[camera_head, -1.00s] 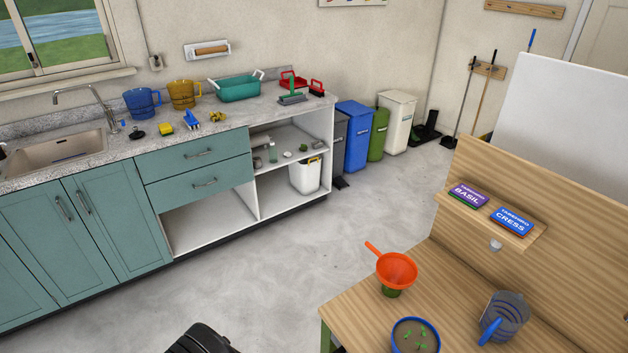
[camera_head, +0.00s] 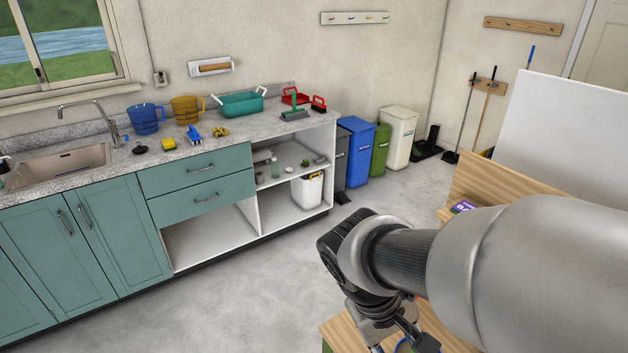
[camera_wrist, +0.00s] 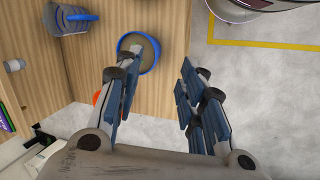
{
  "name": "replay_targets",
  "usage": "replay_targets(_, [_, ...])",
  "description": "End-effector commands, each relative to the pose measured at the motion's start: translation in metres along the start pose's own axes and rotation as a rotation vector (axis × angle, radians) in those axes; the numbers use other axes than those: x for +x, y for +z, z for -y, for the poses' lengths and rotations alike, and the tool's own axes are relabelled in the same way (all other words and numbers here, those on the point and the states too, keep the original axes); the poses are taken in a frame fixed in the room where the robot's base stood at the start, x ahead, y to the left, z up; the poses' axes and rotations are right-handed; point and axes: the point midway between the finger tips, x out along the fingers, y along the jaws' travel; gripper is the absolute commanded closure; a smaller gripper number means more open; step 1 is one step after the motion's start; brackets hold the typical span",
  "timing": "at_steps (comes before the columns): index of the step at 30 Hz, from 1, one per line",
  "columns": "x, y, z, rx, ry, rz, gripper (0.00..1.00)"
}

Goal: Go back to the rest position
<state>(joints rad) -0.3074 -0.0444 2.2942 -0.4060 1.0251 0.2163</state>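My gripper (camera_wrist: 160,58) is open and empty in the wrist view, its two blue-padded fingers well apart with grey floor between them. In the head view, my arm reaches in from the right edge, and my gripper (camera_head: 395,338) hangs low over the wooden bench (camera_head: 343,337), partly cut off by the bottom edge. The wrist view shows a blue pot of soil (camera_wrist: 150,47) beyond the left finger, which overlaps it. A clear jug with a blue handle (camera_wrist: 72,20) stands further left. Only a sliver of the orange funnel (camera_wrist: 97,98) shows behind the left finger.
A teal counter (camera_head: 200,160) with sink, jugs and a green tub (camera_head: 241,105) runs along the left wall. Coloured bins (camera_head: 378,145) stand beyond it. A white panel (camera_head: 563,130) rises behind the bench. The floor (camera_head: 240,285) between counter and bench is clear.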

Motion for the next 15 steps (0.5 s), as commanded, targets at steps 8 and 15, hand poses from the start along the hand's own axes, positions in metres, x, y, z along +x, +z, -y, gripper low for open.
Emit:
replay_targets(8, [-0.045, 0.057, -0.01, 0.255, -0.194, -0.244, 0.63])
replay_targets(15, [-0.064, 0.08, -0.005, 0.374, -0.27, -0.407, 0.63])
